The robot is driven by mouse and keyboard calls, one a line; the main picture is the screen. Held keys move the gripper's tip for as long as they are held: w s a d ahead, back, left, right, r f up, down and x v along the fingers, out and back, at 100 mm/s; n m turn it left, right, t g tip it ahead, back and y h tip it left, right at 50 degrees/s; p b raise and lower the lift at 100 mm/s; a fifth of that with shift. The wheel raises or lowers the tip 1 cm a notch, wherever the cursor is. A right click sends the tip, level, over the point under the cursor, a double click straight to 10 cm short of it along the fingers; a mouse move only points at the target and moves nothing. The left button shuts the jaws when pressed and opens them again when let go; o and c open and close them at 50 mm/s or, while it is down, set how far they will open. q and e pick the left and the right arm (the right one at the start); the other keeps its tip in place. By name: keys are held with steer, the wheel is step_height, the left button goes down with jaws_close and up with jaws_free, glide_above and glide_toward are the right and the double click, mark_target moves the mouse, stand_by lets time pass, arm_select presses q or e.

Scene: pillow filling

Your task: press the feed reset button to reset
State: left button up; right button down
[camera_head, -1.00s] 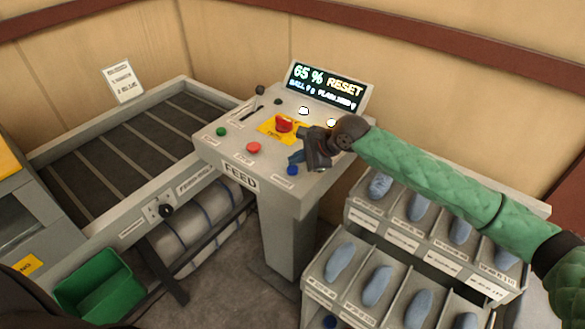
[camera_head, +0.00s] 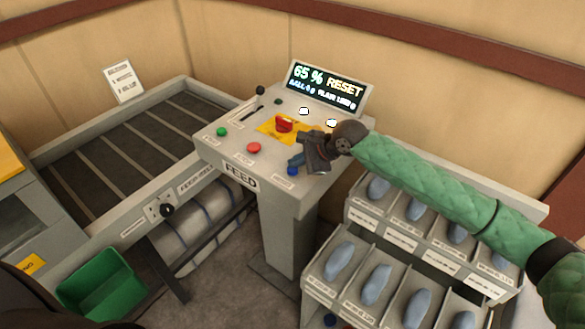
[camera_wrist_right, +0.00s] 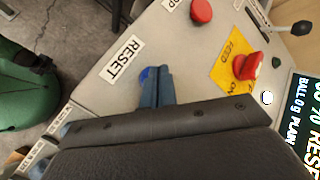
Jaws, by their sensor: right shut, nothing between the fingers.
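The blue reset button (camera_head: 292,171) sits at the front right corner of the feed console (camera_head: 228,158). In the wrist view a bit of the blue button (camera_wrist_right: 147,75) shows beside my fingertips, by a RESET label (camera_wrist_right: 122,58). My right gripper (camera_head: 297,161) is shut and empty, its blue-grey fingertips at or just above the button. The fingers partly hide the button, and I cannot tell whether they touch it. The console screen (camera_head: 325,87) reads "65 % RESET". My left gripper is not in view.
A red button (camera_head: 254,147), a green button (camera_head: 221,131), a red knob on a yellow plate (camera_head: 284,124) and a lever (camera_head: 260,91) share the console top. A conveyor (camera_head: 130,150) stands left. Bins with blue-grey items (camera_head: 340,260) stand right, below my right arm.

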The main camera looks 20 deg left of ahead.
mark_target(296, 170)
steer(key=shift+f, duration=0.4)
stand_by(0.4)
stand_by(0.4)
steer(key=shift+r+p, duration=0.9)
steer(key=shift+p, duration=0.35)
step_height(296, 170, up, 5)
steer(key=p, duration=0.5)
stand_by(0.4)
